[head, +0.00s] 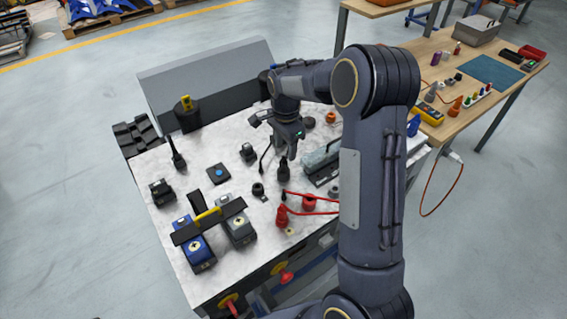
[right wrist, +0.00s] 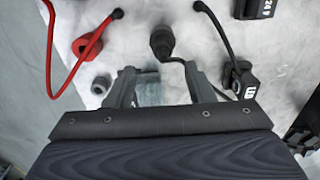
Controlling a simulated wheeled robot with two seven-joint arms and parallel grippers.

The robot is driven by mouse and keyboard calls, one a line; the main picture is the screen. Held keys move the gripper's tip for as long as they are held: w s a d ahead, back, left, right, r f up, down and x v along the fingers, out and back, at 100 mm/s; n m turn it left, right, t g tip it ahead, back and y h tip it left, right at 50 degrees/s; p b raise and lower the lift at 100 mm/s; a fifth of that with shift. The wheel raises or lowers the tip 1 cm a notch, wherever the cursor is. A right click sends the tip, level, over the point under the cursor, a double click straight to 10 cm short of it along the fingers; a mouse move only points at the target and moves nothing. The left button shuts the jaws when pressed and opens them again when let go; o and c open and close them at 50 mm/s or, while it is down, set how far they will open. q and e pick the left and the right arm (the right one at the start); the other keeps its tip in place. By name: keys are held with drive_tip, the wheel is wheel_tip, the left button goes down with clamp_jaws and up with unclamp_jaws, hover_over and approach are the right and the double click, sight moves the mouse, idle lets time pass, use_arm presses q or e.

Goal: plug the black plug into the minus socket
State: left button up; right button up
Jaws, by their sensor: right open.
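The black plug (head: 284,172) stands on the white tabletop in the head view, just below my right gripper (head: 288,152). In the right wrist view the black plug (right wrist: 162,40) lies ahead of the two fingertips of my right gripper (right wrist: 160,75), roughly in line with the gap between them, with a black cable leading off to the right. The gripper is open and empty. I cannot make out a minus mark, so I cannot tell which part is the minus socket. A small dark round fitting (head: 258,190) sits left of the plug. My left gripper is not in view.
Red parts (head: 282,216) with red cable lie in front of the plug. Blue (head: 194,246) and grey (head: 237,228) boxes stand at the front left. A grey metal case (head: 320,163) stands close to the right. A wooden workbench (head: 432,72) is further right.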

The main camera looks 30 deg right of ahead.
sight(283, 161)
drive_tip(key=f, duration=0.2)
drive_tip(key=f+p, duration=0.1)
drive_tip(key=f, duration=0.4)
drive_tip(key=shift+w+a+f, duration=0.2)
drive_tip(key=shift+w+f, duration=0.05)
drive_tip(key=shift+f, duration=0.05)
clamp_jaws()
drive_tip(key=shift+r, duration=0.15)
drive_tip(key=shift+r, duration=0.5)
drive_tip(key=r, duration=0.2)
drive_tip(key=shift+s+d+r, duration=0.15)
drive_tip(key=shift+s+r, duration=0.15)
drive_tip(key=shift+r, duration=0.05)
drive_tip(key=s+d+r+b, duration=0.2)
drive_tip(key=s+d+r, duration=0.3)
drive_tip(key=s+r, duration=0.4)
drive_tip(key=s, duration=0.3)
drive_tip(key=shift+s+d+b, duration=0.15)
drive_tip(key=shift+d+b, duration=0.05)
drive_tip(key=shift+b, duration=0.15)
